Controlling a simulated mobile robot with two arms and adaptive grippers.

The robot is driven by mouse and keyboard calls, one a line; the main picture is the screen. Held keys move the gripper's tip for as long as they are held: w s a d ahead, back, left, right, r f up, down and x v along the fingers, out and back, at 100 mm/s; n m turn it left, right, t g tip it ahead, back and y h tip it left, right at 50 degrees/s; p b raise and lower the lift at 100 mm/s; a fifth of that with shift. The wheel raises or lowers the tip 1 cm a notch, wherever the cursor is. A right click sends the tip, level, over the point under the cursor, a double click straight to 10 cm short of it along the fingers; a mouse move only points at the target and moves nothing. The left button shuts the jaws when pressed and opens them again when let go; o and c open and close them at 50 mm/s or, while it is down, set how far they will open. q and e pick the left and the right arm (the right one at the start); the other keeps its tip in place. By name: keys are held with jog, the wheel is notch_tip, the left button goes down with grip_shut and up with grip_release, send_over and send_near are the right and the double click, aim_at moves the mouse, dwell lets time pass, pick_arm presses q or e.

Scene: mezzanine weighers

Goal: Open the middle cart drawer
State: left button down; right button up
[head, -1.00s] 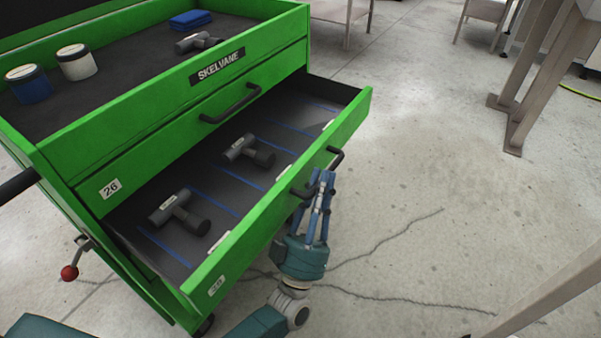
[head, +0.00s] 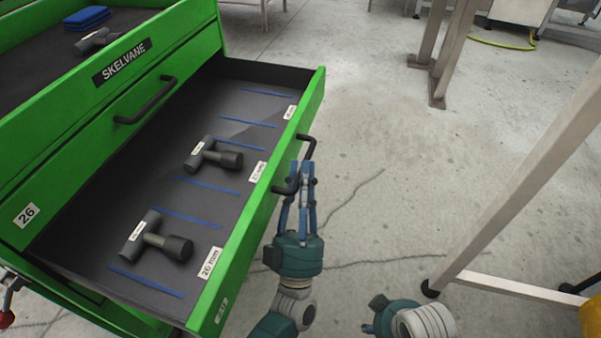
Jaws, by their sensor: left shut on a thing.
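The green cart's middle drawer (head: 262,210) is pulled well out, and its dark inside shows. Its black bar handle (head: 308,147) is on the front face. My left gripper (head: 301,180) is shut on this handle, with its blue fingers around the bar's near part. Two dark hammer-like tools lie in the drawer, one nearer (head: 140,236) and one farther (head: 201,153). Blue divider lines and white size labels mark the drawer floor and rim. Part of my right arm shows at the bottom; its fingertips are not visible.
The closed top drawer has its own black handle (head: 146,101) above. The cart's top tray holds a blue folded cloth (head: 87,17) and a tool (head: 96,39). A pale metal table frame (head: 528,175) stands at right. The concrete floor between is clear.

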pick_arm(q)
jog(key=c, duration=1.9)
grip_release()
jog(key=shift+f, duration=0.1)
jog(key=v, duration=1.2)
